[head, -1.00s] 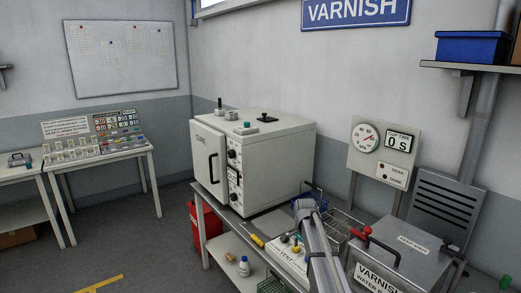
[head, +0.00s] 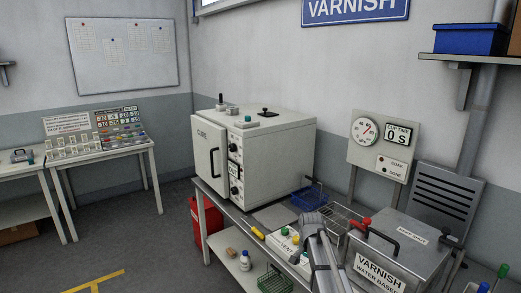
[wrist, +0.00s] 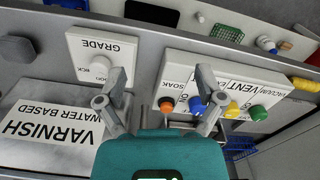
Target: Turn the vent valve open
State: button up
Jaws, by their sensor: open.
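The white valve panel (wrist: 190,72) shows upside down in the wrist view, with SOAK, VENT and VACUUM labels. It carries an orange knob (wrist: 166,104), a blue knob (wrist: 195,103), a yellow knob (wrist: 232,110) and a green knob (wrist: 257,113). My gripper (wrist: 161,76) is open and empty. Its right finger overlaps the panel beside the blue knob, partly hiding it; contact cannot be told. In the head view my arm covers part of the panel (head: 287,250).
The VARNISH tank (head: 410,256) with a black lid handle stands to the right. A GRADE panel (wrist: 92,48) lies left of the valve panel in the wrist view. The white oven (head: 280,150), a blue basket (head: 308,198) and a yellow screwdriver (head: 251,228) are nearby.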

jog(key=s+f+n+b, duration=0.2)
jog(key=s+f+n, duration=0.1)
jog(key=s, duration=0.7)
jog(key=s+f+n+b, duration=0.3)
jog(key=s+n, duration=0.1)
jog(key=s, duration=0.6)
jog(key=shift+s+d+n, duration=0.15)
jog(key=shift+s+n, duration=0.15)
jog(key=shift+n, duration=0.1)
